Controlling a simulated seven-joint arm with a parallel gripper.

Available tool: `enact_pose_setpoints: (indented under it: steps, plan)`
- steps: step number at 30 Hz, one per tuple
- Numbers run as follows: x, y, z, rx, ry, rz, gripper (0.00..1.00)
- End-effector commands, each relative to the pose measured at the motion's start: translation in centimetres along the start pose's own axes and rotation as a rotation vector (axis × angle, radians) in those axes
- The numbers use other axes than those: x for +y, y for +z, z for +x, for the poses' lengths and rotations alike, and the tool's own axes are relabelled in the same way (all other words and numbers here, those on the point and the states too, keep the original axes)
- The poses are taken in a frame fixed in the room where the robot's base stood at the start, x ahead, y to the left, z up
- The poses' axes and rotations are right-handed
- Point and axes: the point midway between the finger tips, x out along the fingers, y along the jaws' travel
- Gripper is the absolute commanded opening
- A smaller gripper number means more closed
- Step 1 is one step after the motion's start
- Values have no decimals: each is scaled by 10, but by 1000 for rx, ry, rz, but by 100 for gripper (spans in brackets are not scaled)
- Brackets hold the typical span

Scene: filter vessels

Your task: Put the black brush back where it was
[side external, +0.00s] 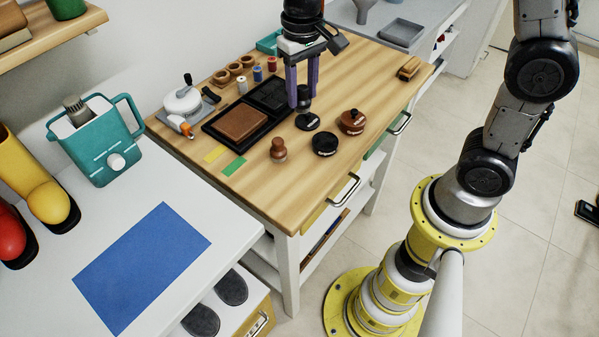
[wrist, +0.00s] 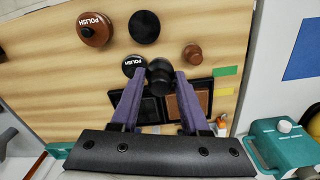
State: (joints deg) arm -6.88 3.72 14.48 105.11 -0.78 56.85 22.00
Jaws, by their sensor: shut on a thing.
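My gripper (side external: 301,88), with purple fingers, is above the wooden table, near the black tray's right edge. It also shows in the wrist view (wrist: 159,84). It is shut on the black brush (wrist: 160,72), a dark knob-shaped piece, which shows between the fingertips in the side view (side external: 304,99). The brush is beside a small black polish tin (side external: 307,122); I cannot tell whether it touches the table. The black tray (side external: 208,128) holds a brown pad (side external: 241,124) and a dark pad (side external: 270,94). A brown knob-shaped brush (side external: 278,152) stands at the front.
A black round lid (side external: 325,145) and a brown polish tin (side external: 352,122) stand right of the small tin. Yellow (side external: 216,154) and green (side external: 234,166) patches lie by the tray. A wooden brush (side external: 409,69) lies far right. The front right tabletop is clear.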

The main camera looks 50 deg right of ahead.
Motion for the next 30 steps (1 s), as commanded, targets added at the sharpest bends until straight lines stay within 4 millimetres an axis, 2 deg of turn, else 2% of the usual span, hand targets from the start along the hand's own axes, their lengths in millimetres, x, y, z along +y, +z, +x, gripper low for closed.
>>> enact_pose_setpoints:
  steps: [1,3,9,12,15,18,22,30]
  plan:
    - [0,24,-5,2,-1,5,1]
    - [3,53,-10,3,-2,17,1]
    - [14,130,-16,4,-3,11,1]
    - [21,157,-17,3,-2,-15,1]
    - [25,176,-19,3,-2,-50,1]
    - [24,185,-24,3,-2,-82,1]
    - [17,180,-24,-3,2,-100,1]
    - [-14,138,-1,-7,5,-100,1]
